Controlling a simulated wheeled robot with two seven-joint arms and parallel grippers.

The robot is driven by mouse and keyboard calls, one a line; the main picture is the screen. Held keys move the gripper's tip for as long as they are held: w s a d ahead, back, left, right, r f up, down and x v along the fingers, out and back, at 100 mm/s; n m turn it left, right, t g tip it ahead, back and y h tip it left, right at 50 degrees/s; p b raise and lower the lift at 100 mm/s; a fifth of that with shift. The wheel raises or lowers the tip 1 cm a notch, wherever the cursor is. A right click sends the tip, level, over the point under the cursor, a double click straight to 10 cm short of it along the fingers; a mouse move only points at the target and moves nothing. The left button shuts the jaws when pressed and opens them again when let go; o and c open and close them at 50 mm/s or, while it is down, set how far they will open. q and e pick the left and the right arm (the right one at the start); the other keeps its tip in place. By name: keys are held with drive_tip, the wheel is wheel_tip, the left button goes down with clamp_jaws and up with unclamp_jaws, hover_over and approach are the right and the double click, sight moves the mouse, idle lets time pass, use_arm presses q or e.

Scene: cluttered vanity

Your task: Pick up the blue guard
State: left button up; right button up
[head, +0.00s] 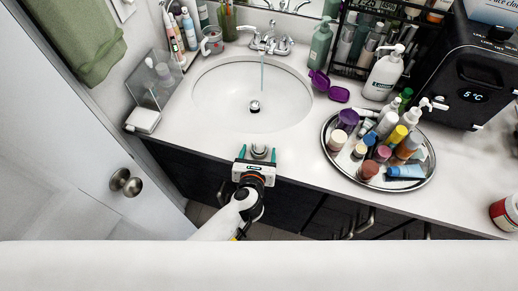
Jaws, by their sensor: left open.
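I cannot clearly make out a blue guard in the head view. My left gripper (257,154) is at the counter's front edge, below the sink, with its teal fingers apart. A small grey rounded thing (259,149) shows between the fingers; I cannot tell what it is or whether they touch it. An open purple case (338,94) lies right of the sink. A blue tube (406,172) lies on the front right of the round tray. My right gripper is not in view.
The sink (210,98) is behind my gripper. A silver tray (336,173) crowded with bottles and jars stands to the right. A white pump bottle (384,76), a black rack (347,70) and a black appliance (455,90) stand behind it.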

use_arm(q)
drive_tip(key=shift+w, duration=0.15)
drive_tip(key=c, duration=1.1)
